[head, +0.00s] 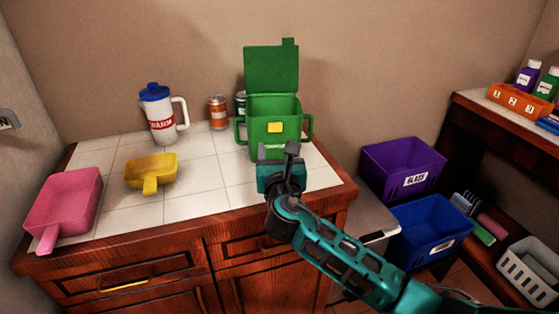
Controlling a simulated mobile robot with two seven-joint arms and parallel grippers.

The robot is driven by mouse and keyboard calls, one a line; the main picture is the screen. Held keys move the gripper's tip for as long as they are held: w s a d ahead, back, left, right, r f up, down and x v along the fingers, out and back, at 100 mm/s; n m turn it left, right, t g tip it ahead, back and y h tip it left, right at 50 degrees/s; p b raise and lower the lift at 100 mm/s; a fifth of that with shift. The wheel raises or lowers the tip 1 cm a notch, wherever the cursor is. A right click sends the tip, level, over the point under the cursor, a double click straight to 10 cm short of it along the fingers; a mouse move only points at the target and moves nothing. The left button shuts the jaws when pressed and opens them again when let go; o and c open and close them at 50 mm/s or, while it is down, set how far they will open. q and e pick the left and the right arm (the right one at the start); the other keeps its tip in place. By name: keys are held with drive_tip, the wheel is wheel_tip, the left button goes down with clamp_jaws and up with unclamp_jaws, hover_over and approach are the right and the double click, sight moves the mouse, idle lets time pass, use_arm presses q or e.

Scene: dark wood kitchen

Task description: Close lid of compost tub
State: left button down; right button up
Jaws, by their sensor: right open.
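The green compost tub (289,106) stands upright near the back right of the tiled counter. Its green lid (271,69) is raised, standing up behind the opening with a tab at its top. A yellow patch marks the tub's front, and a handle sticks out on each side. My right gripper (277,157) is in front of the tub's lower front, over the counter's front edge area. It is open and holds nothing that I can see. Whether it touches the tub is unclear. My left gripper is out of view.
A purple bin (402,165) and a blue bin (432,228) sit lower right. Space above the tub is clear.

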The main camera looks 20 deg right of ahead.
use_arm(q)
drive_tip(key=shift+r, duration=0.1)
use_arm(e)
drive_tip(key=shift+v, duration=2.25)
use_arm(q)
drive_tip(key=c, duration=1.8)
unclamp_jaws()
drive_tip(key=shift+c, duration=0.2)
